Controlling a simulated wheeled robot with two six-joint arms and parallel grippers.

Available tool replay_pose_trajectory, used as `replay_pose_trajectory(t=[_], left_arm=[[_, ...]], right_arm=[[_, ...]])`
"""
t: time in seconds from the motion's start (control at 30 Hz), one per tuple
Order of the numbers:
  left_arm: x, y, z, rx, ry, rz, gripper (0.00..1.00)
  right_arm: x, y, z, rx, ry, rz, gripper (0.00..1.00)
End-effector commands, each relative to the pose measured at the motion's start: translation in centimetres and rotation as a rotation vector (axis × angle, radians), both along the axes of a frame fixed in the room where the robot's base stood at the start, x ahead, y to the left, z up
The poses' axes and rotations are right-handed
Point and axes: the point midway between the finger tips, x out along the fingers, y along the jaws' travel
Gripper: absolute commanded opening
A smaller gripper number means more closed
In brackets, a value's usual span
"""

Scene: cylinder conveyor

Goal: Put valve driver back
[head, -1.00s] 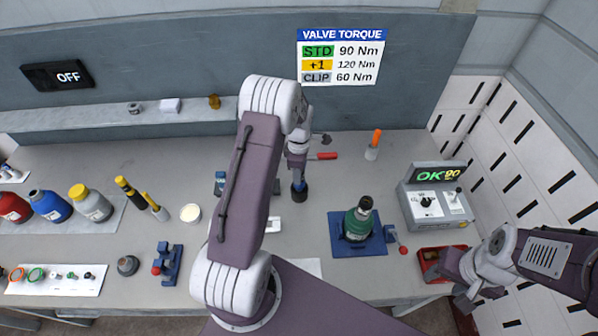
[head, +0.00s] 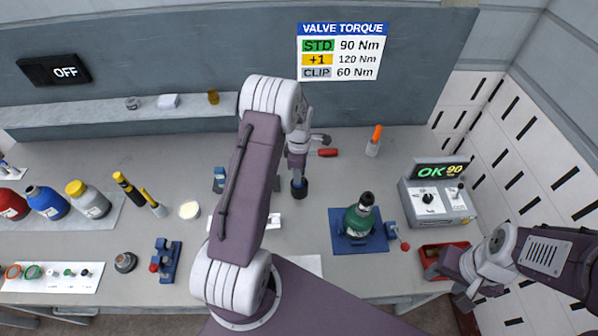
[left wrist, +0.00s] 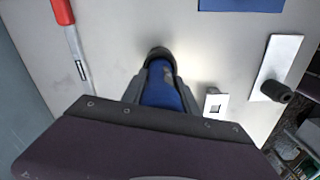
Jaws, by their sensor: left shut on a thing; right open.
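My left gripper (head: 298,172) points down over the middle of the bench and is shut on a blue tool with a dark round end, which I take as the valve driver (head: 299,188). In the left wrist view the blue driver (left wrist: 163,88) sits between the fingers, its dark end toward the grey bench top. I cannot tell whether that end touches the bench. My right gripper (head: 466,292) is open at the lower right, beside the red bin (head: 440,250). A green cylinder (head: 358,220) with a dark valve top stands on a blue base plate (head: 378,243).
A red-handled tool (head: 327,152) lies close behind the driver; its handle (left wrist: 63,12) shows in the wrist view. An orange-handled tool (head: 376,136) stands behind right. The control box (head: 438,207) reads OK 90. Bottles (head: 47,202) stand left. My left arm hides part of the bench.

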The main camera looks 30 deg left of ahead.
Motion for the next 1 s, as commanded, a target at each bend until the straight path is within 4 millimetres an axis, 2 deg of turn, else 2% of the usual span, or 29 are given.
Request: replay_pose_trajectory(t=[0.73, 0.77, 0.83, 0.87, 1.0], left_arm=[[0.1, 0.0, -1.7, 0.001, -0.002, 0.000, 0.00], [0.1, 0.0, -1.7, 0.001, -0.002, 0.000, 0.39], [0.1, 0.0, -1.6, 0.001, -0.002, 0.000, 0.58], [0.1, 0.0, -1.6, 0.001, -0.002, 0.000, 0.61], [0.0, 0.0, -1.7, 0.000, -0.001, 0.000, 0.61]], right_arm=[[0.0, 0.0, -1.2, 0.000, 0.000, 0.000, 0.50], [0.0, 0.0, -1.2, 0.000, 0.000, 0.000, 0.50], [0.0, 0.0, -1.1, 0.000, 0.000, 0.000, 0.50], [0.0, 0.0, -1.2, 0.000, 0.000, 0.000, 0.50], [0.0, 0.0, -1.2, 0.000, 0.000, 0.000, 0.50]])
